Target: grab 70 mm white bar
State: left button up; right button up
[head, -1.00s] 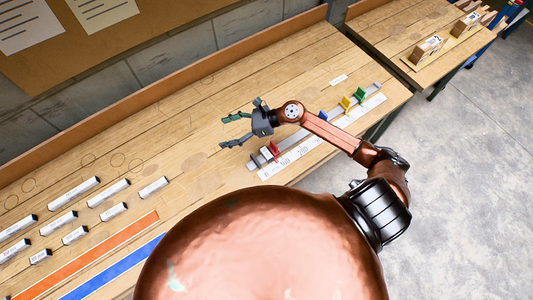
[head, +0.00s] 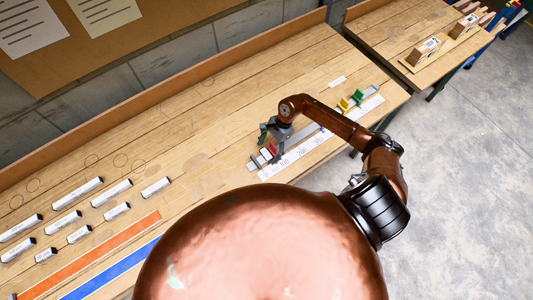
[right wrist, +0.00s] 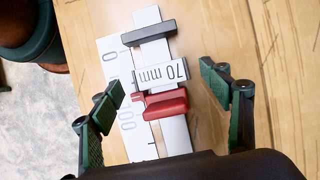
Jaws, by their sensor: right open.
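The 70 mm white bar (right wrist: 161,76) lies on the grey rail (right wrist: 178,136), between a dark grey end stop (right wrist: 148,33) and a red slider (right wrist: 165,104) in the right wrist view. Its "70 mm" label faces up. In the head view it is a small pale piece (head: 266,154) beside the red slider, partly hard to make out. My right gripper (right wrist: 162,82) is open above the rail, with a finger to each side of the bar and a gap on both sides. It also shows in the head view (head: 268,145). My left gripper is not in view.
A white ruler strip (head: 318,142) runs along the rail. Green (head: 357,95) and yellow (head: 344,104) sliders sit farther right on it. Several labelled white bars (head: 117,211) lie at the left of the bench, near an orange strip (head: 95,252) and a blue strip (head: 115,267).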

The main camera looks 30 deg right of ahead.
jog(key=shift+a+f, duration=0.3)
jog(key=shift+f, duration=0.3)
jog(key=shift+c, duration=0.4)
jog(key=c, duration=1.2)
